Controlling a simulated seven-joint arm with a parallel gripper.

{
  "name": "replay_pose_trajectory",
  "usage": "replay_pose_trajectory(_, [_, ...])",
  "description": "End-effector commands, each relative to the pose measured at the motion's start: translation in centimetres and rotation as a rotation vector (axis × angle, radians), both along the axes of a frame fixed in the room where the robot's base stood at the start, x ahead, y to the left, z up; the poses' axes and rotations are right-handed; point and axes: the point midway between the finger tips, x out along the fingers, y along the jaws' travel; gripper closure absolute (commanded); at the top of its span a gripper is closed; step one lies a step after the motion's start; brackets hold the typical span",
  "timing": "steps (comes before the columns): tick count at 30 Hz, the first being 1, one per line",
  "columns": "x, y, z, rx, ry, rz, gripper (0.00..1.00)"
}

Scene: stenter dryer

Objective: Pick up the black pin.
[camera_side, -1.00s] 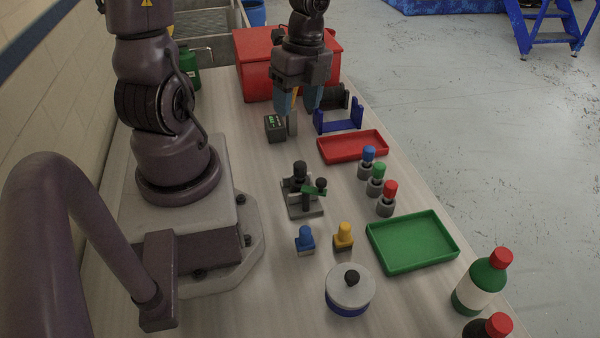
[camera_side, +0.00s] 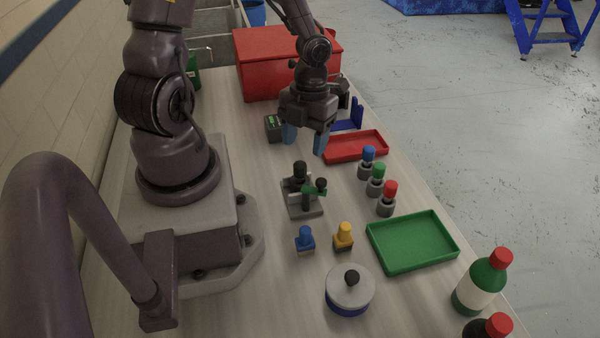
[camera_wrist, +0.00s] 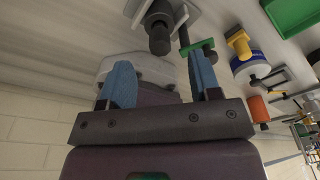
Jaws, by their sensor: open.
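A grey fixture plate (camera_side: 303,211) sits on the table. A black-topped upright pin (camera_side: 300,169) stands on it; I take this as the black pin. Beside it are a green lever and a second, smaller black knob (camera_side: 321,184). In the wrist view, the pin (camera_wrist: 158,30) is at the top centre, beyond my fingertips, with the green lever (camera_wrist: 198,48) to its right. My gripper (camera_side: 305,140) has two blue fingers, spread apart and empty, above and behind the fixture in the side view. It also shows in the wrist view (camera_wrist: 160,72). The pin is apart from both fingers.
Blue (camera_side: 305,239) and yellow (camera_side: 343,236) pegs and a round white-and-blue pot (camera_side: 350,292) stand in front of the fixture. Several coloured-capped posts, a red tray (camera_side: 355,147) and a green tray (camera_side: 412,242) lie right. A red box (camera_side: 270,65) is behind.

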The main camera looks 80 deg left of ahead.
Motion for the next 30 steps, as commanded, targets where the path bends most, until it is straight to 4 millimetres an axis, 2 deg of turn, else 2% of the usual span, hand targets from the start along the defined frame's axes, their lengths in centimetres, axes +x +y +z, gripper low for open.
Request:
replay_pose_trajectory(8, [-0.5, -0.4, -2.0, -0.002, 0.004, -0.002, 0.43])
replay_pose_trajectory(18, [-1.2, -1.1, -5.9, -0.002, 0.003, -0.001, 0.43])
replay_pose_trajectory(27, [-1.2, -1.1, -6.2, 0.0, 0.0, 0.001, 0.43])
replay_pose_trajectory(30, [-1.2, -1.1, -6.1, 0.0, 0.0, 0.001, 0.66])
